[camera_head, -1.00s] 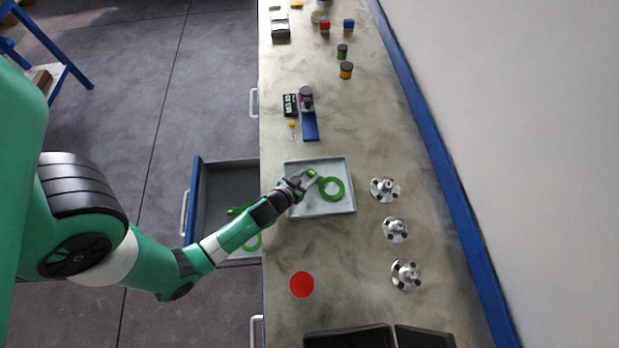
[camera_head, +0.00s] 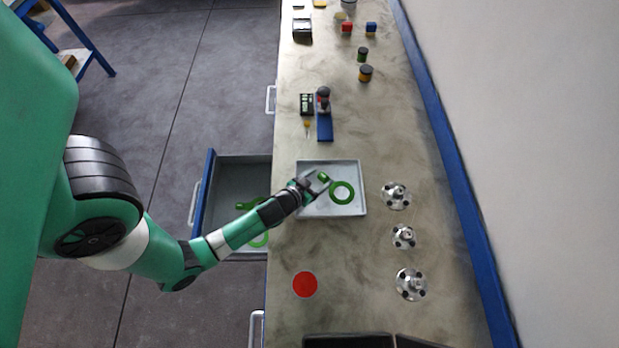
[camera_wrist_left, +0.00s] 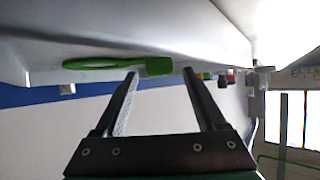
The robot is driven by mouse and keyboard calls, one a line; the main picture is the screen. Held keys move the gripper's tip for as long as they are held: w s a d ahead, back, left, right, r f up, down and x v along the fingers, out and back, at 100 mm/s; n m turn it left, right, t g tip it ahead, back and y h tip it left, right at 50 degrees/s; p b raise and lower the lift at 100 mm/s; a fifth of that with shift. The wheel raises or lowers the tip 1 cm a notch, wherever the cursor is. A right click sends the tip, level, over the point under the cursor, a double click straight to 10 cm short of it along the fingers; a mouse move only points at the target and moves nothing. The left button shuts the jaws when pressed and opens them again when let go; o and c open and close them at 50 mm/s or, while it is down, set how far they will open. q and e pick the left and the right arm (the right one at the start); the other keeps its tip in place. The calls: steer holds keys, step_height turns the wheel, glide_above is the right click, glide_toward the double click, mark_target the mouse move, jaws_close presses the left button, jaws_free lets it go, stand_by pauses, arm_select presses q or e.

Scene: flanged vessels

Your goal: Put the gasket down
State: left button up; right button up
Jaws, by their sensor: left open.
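The green gasket (camera_head: 342,193), a flat ring with a tab, is in the grey tray (camera_head: 361,207) on the bench. My left gripper (camera_head: 321,183) reaches over the tray's left side, with its fingers at the tab. In the left wrist view the gasket (camera_wrist_left: 100,63) lies flat beyond the fingertips. Its tab lines up with the gap between the two spread fingers of the left gripper (camera_wrist_left: 160,74). The fingers are open and not closed on it. My right gripper is not in view.
An open drawer (camera_head: 235,165) with more green parts is left of the tray. Several metal flanged vessels (camera_head: 396,195) stand to the right. A red disc (camera_head: 305,284) lies nearer, with dark bins (camera_head: 348,341) at the bottom edge. A blue stand (camera_head: 324,126) is beyond the tray.

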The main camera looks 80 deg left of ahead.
arm_select(q)
steer(key=v, duration=1)
steer(key=shift+s+d, duration=0.25)
steer(key=shift+s, duration=0.05)
steer(key=shift+s+d+r, duration=0.1)
steer(key=shift+s+r, duration=0.15)
steer(key=shift+r, duration=0.1)
steer(key=w+d+r+m+t+h, duration=0.15)
steer(key=w+r+t, duration=0.25)
steer(key=w+r, duration=0.8)
steer(key=w+d+r+t+y, duration=0.15)
steer(key=w+r+t, duration=0.25)
steer(key=w+r, duration=0.85)
steer(key=s+d+r+m+t+h, duration=0.1)
steer(key=d+r+m+t+h, duration=0.2)
steer(key=r, duration=1.2)
steer(key=s+d+r+t+h, duration=0.1)
steer(key=d+r+t+h, duration=0.15)
steer(key=d+r, duration=0.75)
steer(key=s+r+m+t+h, duration=0.2)
steer(key=s+r, duration=0.1)
steer(key=r, duration=0.4)
steer(key=s+r+m+t+h, duration=0.1)
steer(key=s+r+t+h, duration=0.1)
steer(key=r, duration=0.6)
steer(key=shift+s+a+r+m, duration=0.25)
steer(key=shift+s+m, duration=0.1)
steer(key=shift+s, duration=0.25)
